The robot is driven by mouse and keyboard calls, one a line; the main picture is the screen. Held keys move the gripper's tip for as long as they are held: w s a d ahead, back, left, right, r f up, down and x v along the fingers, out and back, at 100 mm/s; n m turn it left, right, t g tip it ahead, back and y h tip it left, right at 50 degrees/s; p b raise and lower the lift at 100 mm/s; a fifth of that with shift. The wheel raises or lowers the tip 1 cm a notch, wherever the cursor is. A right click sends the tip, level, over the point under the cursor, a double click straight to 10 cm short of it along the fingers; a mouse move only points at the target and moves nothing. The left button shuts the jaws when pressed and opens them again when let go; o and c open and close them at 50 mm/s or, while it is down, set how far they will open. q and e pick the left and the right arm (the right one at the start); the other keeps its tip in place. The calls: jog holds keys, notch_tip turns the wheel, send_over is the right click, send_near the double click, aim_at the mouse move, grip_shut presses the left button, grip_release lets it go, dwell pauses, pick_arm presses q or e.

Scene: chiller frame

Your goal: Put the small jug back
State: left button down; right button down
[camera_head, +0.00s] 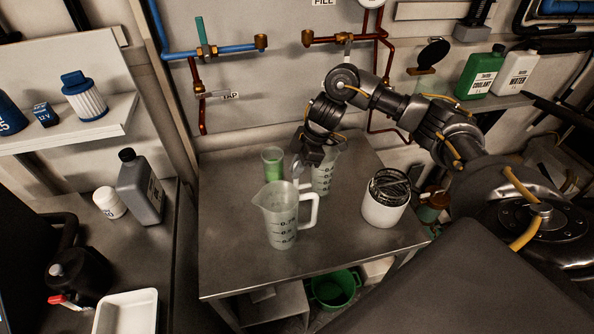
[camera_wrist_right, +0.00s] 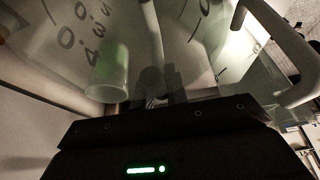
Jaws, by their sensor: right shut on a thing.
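Two translucent measuring jugs with dark scale marks are on the steel table (camera_head: 235,220). The larger-looking one (camera_head: 282,222) stands upright in front, its handle to the right. The smaller-looking jug (camera_head: 325,178) is behind it, upright, partly hidden by my right gripper (camera_head: 308,160). That gripper is shut, apparently on the rear jug's handle. In the right wrist view, dark fingers (camera_wrist_right: 155,92) meet at a pale upright strip, with scale-marked jug walls on both sides. I cannot tell whether the rear jug touches the table. My left gripper is not in view.
A cup of green liquid (camera_head: 272,163) stands just left of the rear jug. A white pot with a wire top (camera_head: 384,209) stands at the right. Pipes (camera_head: 338,38) run along the wall behind. The table's left front is clear.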

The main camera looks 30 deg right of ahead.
jog(key=shift+w+d+f, duration=0.1)
jog(key=shift+w+f, duration=0.05)
jog(key=shift+f, duration=0.7)
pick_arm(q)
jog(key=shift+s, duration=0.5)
pick_arm(e)
jog(key=shift+r, duration=0.1)
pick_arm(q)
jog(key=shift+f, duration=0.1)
pick_arm(e)
jog(key=c, duration=1.4)
grip_release()
jog(key=shift+f, duration=0.2)
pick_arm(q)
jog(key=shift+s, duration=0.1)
pick_arm(e)
jog(key=shift+r, duration=0.1)
jog(key=shift+r, duration=0.25)
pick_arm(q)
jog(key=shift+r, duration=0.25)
pick_arm(e)
jog(key=v, duration=1.1)
jog(key=shift+d+r, duration=0.15)
jog(key=shift+r, duration=0.2)
